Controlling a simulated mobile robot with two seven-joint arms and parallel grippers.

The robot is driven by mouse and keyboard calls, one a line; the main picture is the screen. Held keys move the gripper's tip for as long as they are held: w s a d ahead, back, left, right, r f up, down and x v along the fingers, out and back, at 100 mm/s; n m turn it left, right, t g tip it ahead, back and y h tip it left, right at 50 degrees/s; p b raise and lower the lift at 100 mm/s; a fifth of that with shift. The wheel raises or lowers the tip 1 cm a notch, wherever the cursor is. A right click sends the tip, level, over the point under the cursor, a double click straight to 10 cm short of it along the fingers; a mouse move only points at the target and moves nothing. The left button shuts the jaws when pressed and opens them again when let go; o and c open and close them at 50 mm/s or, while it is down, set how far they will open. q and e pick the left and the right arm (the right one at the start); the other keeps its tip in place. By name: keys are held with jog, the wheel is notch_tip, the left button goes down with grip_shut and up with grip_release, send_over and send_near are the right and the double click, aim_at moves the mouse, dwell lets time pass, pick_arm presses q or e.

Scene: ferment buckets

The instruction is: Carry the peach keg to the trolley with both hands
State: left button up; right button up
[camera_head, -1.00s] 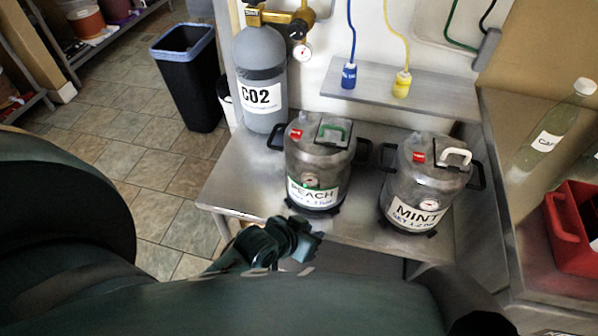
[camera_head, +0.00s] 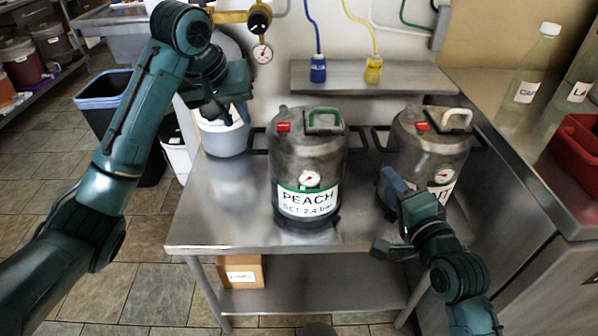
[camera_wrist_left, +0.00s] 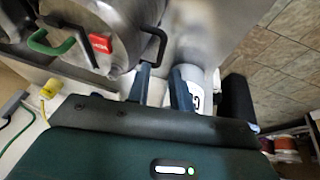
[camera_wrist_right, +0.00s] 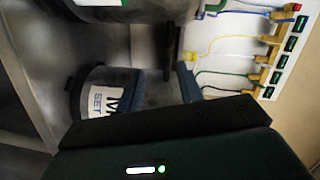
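The peach keg (camera_head: 305,160), grey metal with a green lid handle, a red tag and a gauge, stands upright on a steel table. It has black side handles, left (camera_head: 258,141) and right (camera_head: 357,137). My left gripper (camera_head: 235,115) is open and empty, left of the keg near its left handle; in the left wrist view its fingers (camera_wrist_left: 161,88) are apart below that handle (camera_wrist_left: 156,45). My right gripper (camera_head: 388,215) is open and empty, right of the keg and in front of the mint keg (camera_head: 430,150). I cannot make out a trolley.
The CO2 cylinder (camera_head: 222,135) stands behind my left gripper. A shelf (camera_head: 420,80) with blue and yellow connectors is behind the kegs. A counter (camera_head: 560,190) with bottles and a red crate (camera_head: 580,145) is at right. The steel table (camera_head: 215,215) is clear at front left.

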aim_at(251, 137)
pick_arm(q)
jog(key=shift+w+a+r, duration=0.15)
jog(key=shift+r, duration=0.45)
jog(key=shift+w+a+r, duration=0.15)
jog(key=shift+r, duration=0.4)
pick_arm(e)
jog(key=shift+w+a+r+m+t, duration=0.15)
jog(key=shift+w+r+m+t, duration=0.2)
jog(key=shift+r, duration=0.25)
jog(key=shift+w, duration=0.1)
